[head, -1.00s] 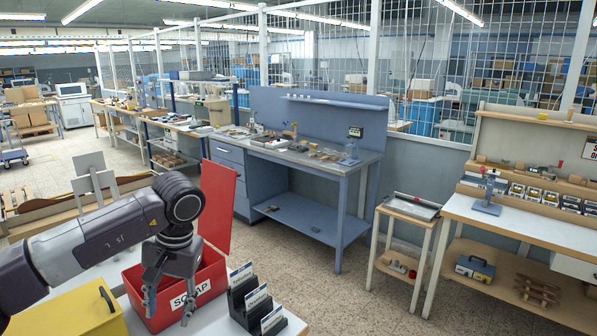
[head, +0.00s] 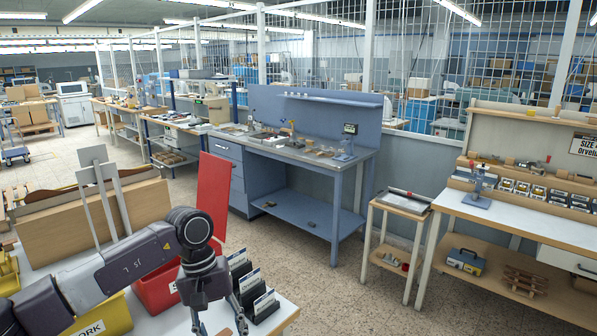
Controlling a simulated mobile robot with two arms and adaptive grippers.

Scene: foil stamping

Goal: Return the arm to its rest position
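My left arm (head: 130,268) comes in from the left and reaches over the white table at the lower left. My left gripper (head: 218,322) points down near the bottom edge of the head view. Its two fingers are spread apart with nothing seen between them, though the tips lie close to the frame edge. It is in front of the red bin (head: 152,296) and just left of the black card rack (head: 262,306). My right gripper is not in view.
A yellow bin (head: 108,318) is partly behind my arm. A red panel (head: 213,190) stands upright behind the gripper. A blue workbench (head: 335,168), a small cart (head: 402,208) and a white-topped bench (head: 520,227) stand beyond. The floor (head: 335,292) between is clear.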

